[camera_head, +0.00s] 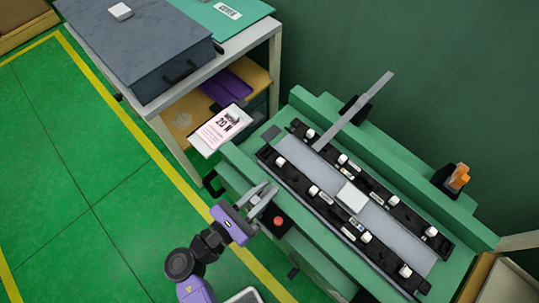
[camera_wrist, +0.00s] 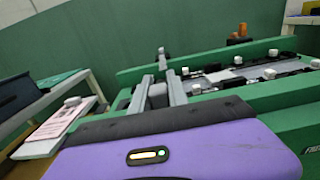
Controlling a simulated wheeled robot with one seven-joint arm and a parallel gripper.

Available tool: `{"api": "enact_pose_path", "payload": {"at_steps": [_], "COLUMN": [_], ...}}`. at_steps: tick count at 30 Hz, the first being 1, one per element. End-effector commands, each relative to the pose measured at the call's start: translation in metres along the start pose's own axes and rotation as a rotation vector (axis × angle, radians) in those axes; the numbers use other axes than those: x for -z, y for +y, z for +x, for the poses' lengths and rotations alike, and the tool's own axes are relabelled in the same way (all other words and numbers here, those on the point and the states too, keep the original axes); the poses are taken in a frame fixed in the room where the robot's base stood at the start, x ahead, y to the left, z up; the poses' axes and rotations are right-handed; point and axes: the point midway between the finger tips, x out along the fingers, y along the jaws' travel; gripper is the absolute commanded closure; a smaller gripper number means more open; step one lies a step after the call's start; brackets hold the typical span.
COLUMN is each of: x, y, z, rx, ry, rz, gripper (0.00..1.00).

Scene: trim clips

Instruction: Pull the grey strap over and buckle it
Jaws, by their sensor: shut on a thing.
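The grey strap (camera_head: 352,112) is a long flat strip. It slants from the left part of the fixture up past the back rail, its upper end sticking out beyond it. My gripper (camera_head: 264,197) is at the front left of the green fixture, apart from the strap in the head view. In the wrist view, its two grey fingers (camera_wrist: 161,94) are closed on a small grey piece (camera_wrist: 157,92); I cannot tell what it is. I cannot pick out a buckle with certainty.
The green fixture (camera_head: 475,231) holds two black rails with white clips and a white block (camera_head: 351,197). An orange-topped part (camera_head: 458,177) stands at its back right. A red button (camera_head: 278,221) is near my gripper. A shelf with a printed card (camera_head: 220,129) stands left.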

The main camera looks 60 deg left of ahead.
Motion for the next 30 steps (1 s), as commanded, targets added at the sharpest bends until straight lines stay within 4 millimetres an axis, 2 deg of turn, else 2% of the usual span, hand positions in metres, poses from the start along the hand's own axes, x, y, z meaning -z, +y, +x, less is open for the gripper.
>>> {"api": "enact_pose_path", "payload": {"at_steps": [1,9,10,13,23,26,30], "x": [0.003,0.003,0.003,0.003,0.002,0.002,0.003], "y": [0.001,0.002,0.002,0.001,0.001,0.001,0.001], "z": [-0.007,-0.008,-0.008,-0.007,-0.006,-0.013,-0.034], "rx": [-0.008,-0.010,-0.010,-0.009,-0.006,-0.008,-0.010], "ry": [0.004,0.006,0.006,0.005,0.003,0.003,0.005], "rz": [-0.003,-0.003,-0.003,-0.003,-0.001,-0.001,-0.001], "gripper": [1.00,1.00,0.78,0.59,0.58,0.58,0.58]}}
